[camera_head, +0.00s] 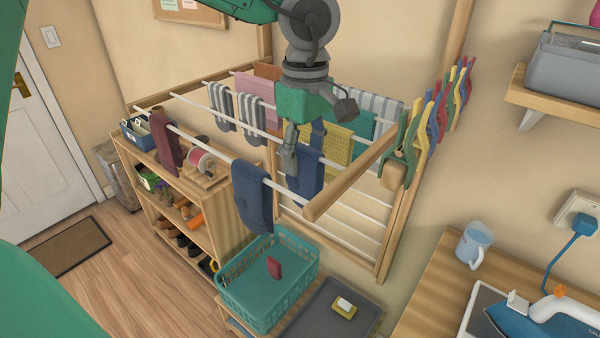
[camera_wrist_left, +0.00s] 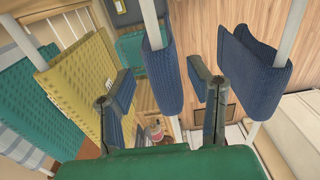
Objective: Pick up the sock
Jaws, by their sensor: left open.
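My left gripper (camera_head: 303,150) is over the drying rack, pointing down, with its fingers apart. In the left wrist view the open gripper (camera_wrist_left: 160,95) has a narrow navy knitted piece (camera_wrist_left: 162,75), likely a sock, between and beyond its fingers, hanging over a rod. It appears to be the navy piece (camera_head: 305,183) behind the gripper in the head view. Another navy piece (camera_head: 252,195) hangs on the front rod; a wider navy piece (camera_wrist_left: 250,75) is right of the fingers. A maroon sock (camera_head: 167,143) and striped grey socks (camera_head: 220,108) hang further left. Contact is not visible.
Yellow cloth (camera_head: 340,143) and green cloth (camera_head: 358,127) hang behind the gripper. The rack's wooden bar (camera_head: 350,180) and pegs (camera_head: 436,115) stand right. A green basket (camera_head: 262,312) holding a small maroon item is below. A shelf (camera_head: 225,215) with shoes stands left.

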